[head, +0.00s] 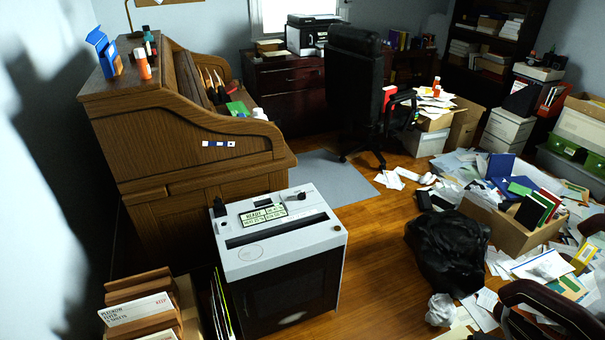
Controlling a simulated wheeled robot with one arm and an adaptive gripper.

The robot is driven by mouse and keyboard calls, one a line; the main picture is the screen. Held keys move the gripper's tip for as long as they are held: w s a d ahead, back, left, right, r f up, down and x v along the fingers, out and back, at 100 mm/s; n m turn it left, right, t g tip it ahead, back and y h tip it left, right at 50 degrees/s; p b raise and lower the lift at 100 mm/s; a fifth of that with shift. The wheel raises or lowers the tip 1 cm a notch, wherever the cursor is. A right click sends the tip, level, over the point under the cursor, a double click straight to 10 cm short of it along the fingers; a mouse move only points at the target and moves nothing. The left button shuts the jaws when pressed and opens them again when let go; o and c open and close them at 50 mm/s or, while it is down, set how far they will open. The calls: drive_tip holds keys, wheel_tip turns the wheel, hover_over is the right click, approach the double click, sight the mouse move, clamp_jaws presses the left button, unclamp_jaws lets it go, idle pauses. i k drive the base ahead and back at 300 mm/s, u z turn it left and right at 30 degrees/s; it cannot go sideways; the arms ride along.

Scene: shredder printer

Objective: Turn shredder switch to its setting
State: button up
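The shredder (290,267) stands on the wood floor just below the middle of the head view. It has a white top and a dark front. A long dark paper slot crosses its top, and a pale label panel (263,215) with dark print lies behind the slot. A small black knob-like part (219,207) sits at the top's rear left corner, and another small dark control (301,196) is at the rear right. I cannot tell which is the switch or how it is set. My gripper is not in view.
A wooden roll-top desk (190,140) stands close behind the shredder. A wooden file rack (150,305) is at front left. A black bag (447,250), an open carton (510,235) and scattered papers crowd the right. Bare floor (375,260) lies between shredder and bag.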

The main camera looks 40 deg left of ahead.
sight(301, 195)
drive_tip(key=u, duration=0.5)
drive_tip(key=i, duration=1.5)
drive_tip(key=u, duration=1.8)
drive_tip(key=i, duration=0.9)
drive_tip(key=u, duration=0.95)
